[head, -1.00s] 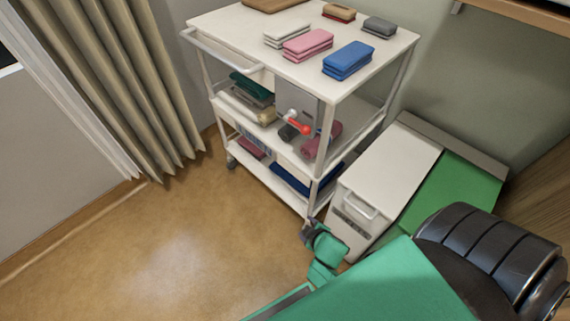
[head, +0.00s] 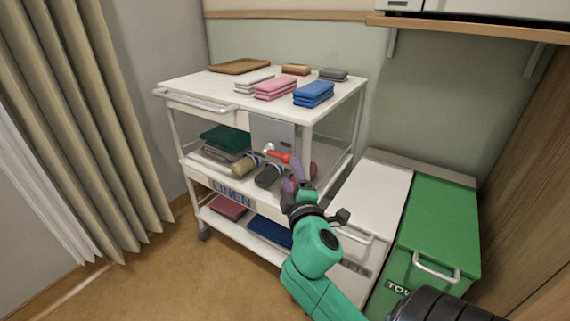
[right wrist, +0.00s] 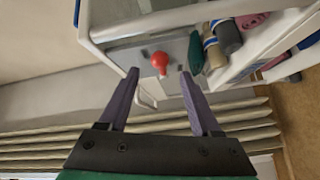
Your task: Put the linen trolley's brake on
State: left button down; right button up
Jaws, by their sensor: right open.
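The white linen trolley (head: 218,180) stands against the wall, with a "LINEN" label on its front. A grey plate (head: 264,130) on its near side carries a brake lever with a red grip (head: 279,157) and a pale pivot. My right gripper (head: 298,180) is open and empty just in front of and below the lever in the head view. In the right wrist view, the round red end (right wrist: 160,62) shows between and beyond the two open fingers (right wrist: 160,78), apart from them. My left gripper is not in view.
Folded pink cloths (head: 276,88) and blue cloths (head: 314,93) lie on the trolley top, with rolls (head: 243,167) on the shelf below. A white bin and a green bin (head: 440,225) stand close on the right. The floor at left is clear.

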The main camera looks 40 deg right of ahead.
aim_at(286, 162)
jog(key=x, duration=0.6)
jog(key=shift+w, duration=0.1)
jog(key=shift+c, duration=0.3)
grip_shut()
dwell(0.9)
